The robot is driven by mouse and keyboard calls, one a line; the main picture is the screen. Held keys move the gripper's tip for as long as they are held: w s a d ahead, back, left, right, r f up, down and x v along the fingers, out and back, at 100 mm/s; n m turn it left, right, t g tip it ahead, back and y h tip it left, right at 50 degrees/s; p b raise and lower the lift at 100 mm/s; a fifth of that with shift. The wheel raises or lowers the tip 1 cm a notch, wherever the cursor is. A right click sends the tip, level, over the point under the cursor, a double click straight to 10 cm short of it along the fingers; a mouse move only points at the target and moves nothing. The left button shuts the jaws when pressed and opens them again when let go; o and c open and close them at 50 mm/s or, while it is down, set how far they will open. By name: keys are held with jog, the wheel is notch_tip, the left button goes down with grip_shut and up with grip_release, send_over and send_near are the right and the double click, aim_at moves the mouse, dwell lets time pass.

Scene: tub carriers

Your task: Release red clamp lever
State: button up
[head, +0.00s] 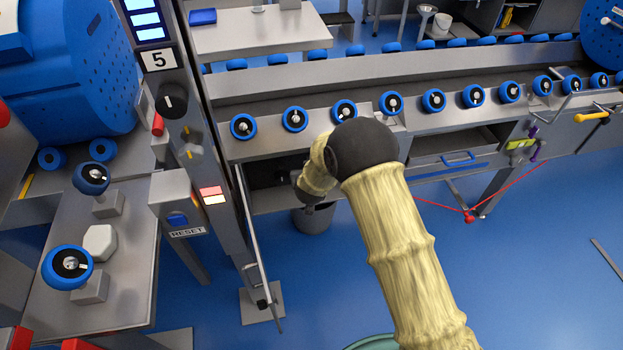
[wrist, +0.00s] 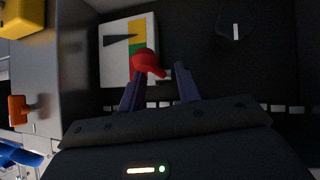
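The red clamp lever (wrist: 146,62) shows in the wrist view, with a rounded head and a short arm pointing down to the right. It lies in front of a white plate (wrist: 113,70) with yellow and green fields and a dark pointer shape. My gripper (wrist: 159,73) is open, with its two dark fingers apart. The lever is at the fingertips, nearer the left one; I cannot tell whether they touch. In the head view my sleeved arm reaches into a dark opening below the roller conveyor, and the lever and fingertips are hidden there.
In the wrist view a dark knob (wrist: 235,26) with a white mark is at upper right, and an orange handle (wrist: 18,109) at left.

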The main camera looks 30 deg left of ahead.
jog(key=p+v, duration=0.2)
jog(key=v, duration=1.2)
jog(key=shift+f, duration=0.1)
jog(key=w+d+r+m+g+h, duration=0.15)
jog(key=d+r, duration=0.25)
jog(key=d, duration=0.6)
jog(key=w+d+r+m+g, duration=0.1)
jog(key=d+r+m+g, duration=0.15)
jog(key=d, duration=0.75)
jog(key=s+d+r+m+g+h, duration=0.1)
jog(key=s+d+r+m+g, duration=0.15)
jog(key=s+d, duration=0.6)
jog(key=s+d+r+m+g+h, duration=0.1)
jog(key=s+d+r+h, duration=0.3)
jog(key=d, duration=0.8)
notch_tip(320, 180, up, 23)
jog(key=y+p, duration=0.2)
jog(key=p, duration=2.2)
